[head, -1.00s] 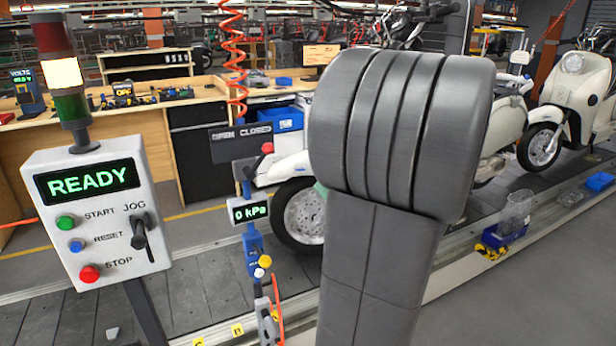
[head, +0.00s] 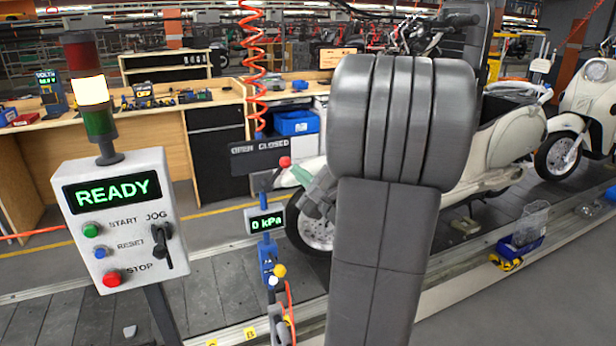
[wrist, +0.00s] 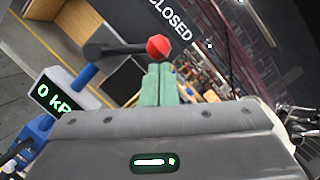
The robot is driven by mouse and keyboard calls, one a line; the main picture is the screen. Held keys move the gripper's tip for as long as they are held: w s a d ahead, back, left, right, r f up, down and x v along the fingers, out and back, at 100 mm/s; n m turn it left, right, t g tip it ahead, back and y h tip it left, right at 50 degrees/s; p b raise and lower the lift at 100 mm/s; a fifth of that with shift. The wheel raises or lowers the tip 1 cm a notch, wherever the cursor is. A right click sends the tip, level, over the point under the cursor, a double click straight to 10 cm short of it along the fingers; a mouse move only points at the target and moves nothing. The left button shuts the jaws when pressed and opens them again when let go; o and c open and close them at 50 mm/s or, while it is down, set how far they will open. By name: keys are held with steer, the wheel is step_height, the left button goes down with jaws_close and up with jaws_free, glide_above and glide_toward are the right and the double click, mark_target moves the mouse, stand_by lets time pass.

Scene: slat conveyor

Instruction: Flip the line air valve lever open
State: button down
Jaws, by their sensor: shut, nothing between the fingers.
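The air valve lever is a dark bar with a red knob (head: 285,161), under the CLOSED end of the black OPEN/CLOSED sign (head: 262,157). In the wrist view the lever (wrist: 115,49) runs sideways to its red knob (wrist: 160,46). The gauge on the blue valve post (head: 266,223) reads 0 kPa. My gripper (head: 298,173) is just right of the knob in the head view, partly behind my arm. In the wrist view its green fingers (wrist: 159,72) are shut and empty, their tips right at the knob; I cannot tell whether they touch.
A control box (head: 120,215) reading READY stands at the left under a signal tower (head: 92,90). A red coiled hose (head: 250,60) hangs behind the valve. A cream scooter (head: 505,150) stands on the conveyor to the right. A wooden bench (head: 170,110) is behind.

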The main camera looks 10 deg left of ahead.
mark_target(285, 163)
steer(key=shift+s+a+r+n+g+b, duration=0.2)
steer(key=shift+r+n+g+b, duration=0.15)
steer(key=shift+n+b, duration=0.4)
steer(key=n+b, duration=0.1)
steer(key=n, duration=0.1)
steer(key=s+a+r+n+g+b, duration=0.1)
steer(key=b, duration=0.1)
steer(key=shift+a+r+n+b, duration=0.2)
steer(key=shift+r+n+b, duration=0.1)
steer(key=shift+n, duration=0.05)
steer(key=a+n+b, duration=0.1)
steer(key=s+r+n+g+h+b, duration=0.1)
steer(key=n, duration=0.1)
steer(key=shift+s+a+r+b, duration=0.1)
steer(key=shift+a+r+b, duration=0.1)
steer(key=shift+a+b, duration=0.2)
steer(key=s+a+n, duration=0.1)
steer(key=n, duration=0.1)
steer(key=s+a+n+h+b, duration=0.1)
steer(key=a+n, duration=0.1)
steer(key=s+a+n+h+b, duration=0.1)
steer(key=n, duration=0.1)
steer(key=shift+a+r, duration=0.15)
steer(key=shift+a, duration=0.1)
steer(key=shift+s+a, duration=0.1)
